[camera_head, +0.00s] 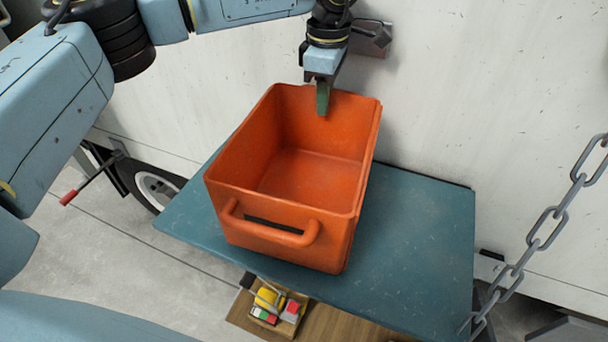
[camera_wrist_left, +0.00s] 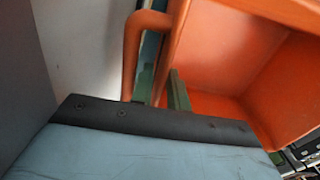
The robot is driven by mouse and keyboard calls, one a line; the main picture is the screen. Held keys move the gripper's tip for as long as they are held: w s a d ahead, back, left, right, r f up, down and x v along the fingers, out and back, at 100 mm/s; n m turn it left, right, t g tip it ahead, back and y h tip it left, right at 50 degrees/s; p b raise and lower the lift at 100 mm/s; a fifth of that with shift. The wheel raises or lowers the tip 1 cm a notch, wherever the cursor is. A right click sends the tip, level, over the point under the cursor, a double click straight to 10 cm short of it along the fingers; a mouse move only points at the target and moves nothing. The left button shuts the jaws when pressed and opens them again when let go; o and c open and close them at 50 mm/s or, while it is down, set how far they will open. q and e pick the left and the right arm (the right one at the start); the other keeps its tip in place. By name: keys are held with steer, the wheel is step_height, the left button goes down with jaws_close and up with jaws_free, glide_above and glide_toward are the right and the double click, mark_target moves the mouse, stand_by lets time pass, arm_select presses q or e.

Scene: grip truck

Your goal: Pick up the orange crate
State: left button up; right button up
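The orange crate (camera_head: 300,175) stands upright and empty on the teal platform (camera_head: 420,245). A loop handle shows on its near side. In the left wrist view, the crate (camera_wrist_left: 232,50) shows its inside on the right and another handle (camera_wrist_left: 132,60) on the left. My left gripper (camera_head: 323,97) points down at the crate's far rim. Its two green fingers (camera_wrist_left: 163,88) straddle the wall there, one inside the crate and one between wall and handle. They are close together and look shut on the wall. My right gripper is not in view.
A white truck side (camera_head: 480,80) rises behind the platform, with a wheel (camera_head: 157,188) at the left. A chain (camera_head: 545,230) hangs at the right. Below the platform's near edge lie small coloured items (camera_head: 277,303). The platform is bare right of the crate.

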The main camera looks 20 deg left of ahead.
arm_select(q)
steer(key=shift+f, duration=0.75)
jaws_close()
steer(key=shift+r, duration=0.15)
stand_by(0.7)
